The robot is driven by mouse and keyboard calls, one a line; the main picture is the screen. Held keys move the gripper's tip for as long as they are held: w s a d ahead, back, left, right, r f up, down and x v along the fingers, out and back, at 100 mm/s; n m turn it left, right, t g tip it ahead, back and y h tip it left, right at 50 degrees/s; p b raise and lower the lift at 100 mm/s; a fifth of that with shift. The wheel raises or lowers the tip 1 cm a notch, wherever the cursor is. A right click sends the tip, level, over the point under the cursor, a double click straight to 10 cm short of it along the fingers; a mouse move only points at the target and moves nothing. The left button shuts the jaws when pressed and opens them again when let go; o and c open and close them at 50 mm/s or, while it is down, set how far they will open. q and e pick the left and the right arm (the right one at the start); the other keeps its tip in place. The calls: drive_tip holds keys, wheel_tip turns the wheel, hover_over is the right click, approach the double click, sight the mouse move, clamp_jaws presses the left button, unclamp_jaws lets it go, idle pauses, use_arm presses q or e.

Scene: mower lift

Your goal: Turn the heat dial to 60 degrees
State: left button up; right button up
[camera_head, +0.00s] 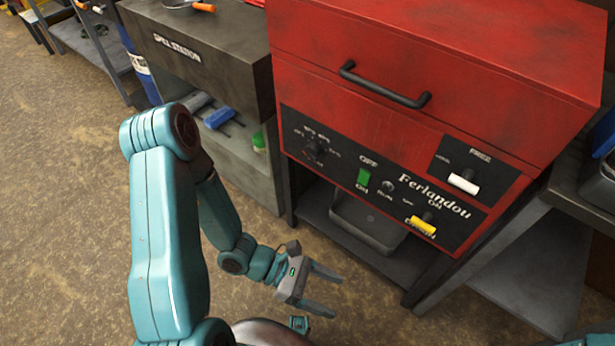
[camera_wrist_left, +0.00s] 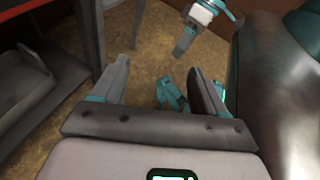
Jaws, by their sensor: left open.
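The heat dial (camera_head: 314,148) is a dark round knob at the left end of the black control panel on the red machine (camera_head: 395,90), in the head view. Small white marks ring it, too small to read surely. My left gripper (camera_head: 336,295) is open and empty, low in front of the machine, below the dial and apart from it. Its two fingers also show in the left wrist view (camera_wrist_left: 162,80), with floor between them. The dial is not in the left wrist view.
The panel also has a green switch (camera_head: 363,179), a small knob (camera_head: 388,186), a white lever (camera_head: 463,184) and a yellow lever (camera_head: 423,226). A black handle (camera_head: 385,88) juts out above. A grey tray (camera_head: 368,222) sits below. A grey bench (camera_head: 205,45) stands at left.

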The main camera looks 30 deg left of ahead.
use_arm(q)
drive_tip(key=w+a+n+t+y+b, duration=0.3)
drive_tip(key=w+a+n+t+y, duration=0.1)
drive_tip(key=w+a+n+t, duration=0.45)
drive_tip(key=n+t+y+b, duration=0.2)
drive_tip(key=n+t+y, duration=0.4)
drive_tip(key=y, duration=0.4)
approach(309, 157)
drive_tip(key=w+b, duration=0.1)
drive_tip(key=w, duration=0.3)
drive_tip(key=w+b, duration=0.1)
drive_tip(key=w, duration=0.4)
drive_tip(key=shift+w+a+r, duration=0.15)
drive_tip(key=shift+a+r, duration=0.05)
drive_tip(key=c, duration=1)
